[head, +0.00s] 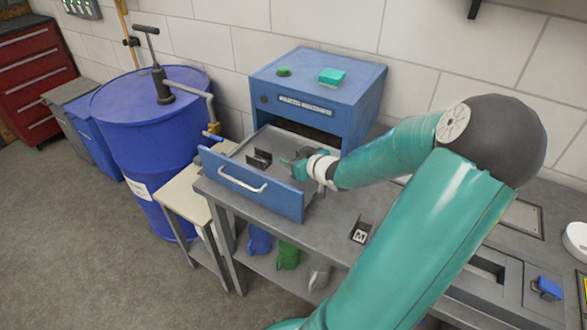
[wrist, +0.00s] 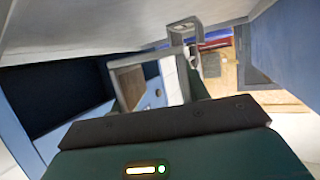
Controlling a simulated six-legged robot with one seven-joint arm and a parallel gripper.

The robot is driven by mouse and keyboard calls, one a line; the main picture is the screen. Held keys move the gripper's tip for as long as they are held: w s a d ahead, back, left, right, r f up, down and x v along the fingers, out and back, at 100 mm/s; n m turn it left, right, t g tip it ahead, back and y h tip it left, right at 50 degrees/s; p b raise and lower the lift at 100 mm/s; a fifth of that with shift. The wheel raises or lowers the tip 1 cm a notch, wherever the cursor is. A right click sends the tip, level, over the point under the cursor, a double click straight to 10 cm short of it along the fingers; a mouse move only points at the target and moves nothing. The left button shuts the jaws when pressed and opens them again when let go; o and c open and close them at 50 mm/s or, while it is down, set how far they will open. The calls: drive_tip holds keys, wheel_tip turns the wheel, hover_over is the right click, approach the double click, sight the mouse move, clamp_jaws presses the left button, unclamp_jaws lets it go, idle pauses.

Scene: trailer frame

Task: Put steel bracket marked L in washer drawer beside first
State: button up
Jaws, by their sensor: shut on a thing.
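The blue parts washer (head: 318,100) stands on the bench with its drawer (head: 250,185) pulled open. A dark bracket (head: 259,160) sits inside the drawer, on the left of its floor. My gripper (head: 298,167) is low over the drawer's right part, to the right of that bracket. It is shut on a grey metal bracket, mostly hidden by the jaws; no letter on it is readable. In the wrist view grey metal pieces (wrist: 208,50) show beyond the gripper body, close to the drawer walls. Whether the held bracket touches the drawer floor cannot be told.
A bracket marked M (head: 360,232) lies on the grey bench (head: 335,215) right of the drawer. A green button and a teal block (head: 332,76) are on top of the washer. A blue drum (head: 150,115) with a pump stands at the left.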

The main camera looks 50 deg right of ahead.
drive_tip(key=shift+f, duration=2.05)
drive_tip(key=shift+f, duration=0.1)
drive_tip(key=o, duration=1.2)
drive_tip(key=shift+f, duration=0.1)
drive_tip(key=shift+s+r, duration=0.2)
drive_tip(key=shift+r, duration=0.05)
drive_tip(key=v, duration=1.1)
drive_tip(key=shift+s+a+r, duration=0.1)
drive_tip(key=shift+s+a, duration=0.05)
drive_tip(key=shift+s, duration=0.1)
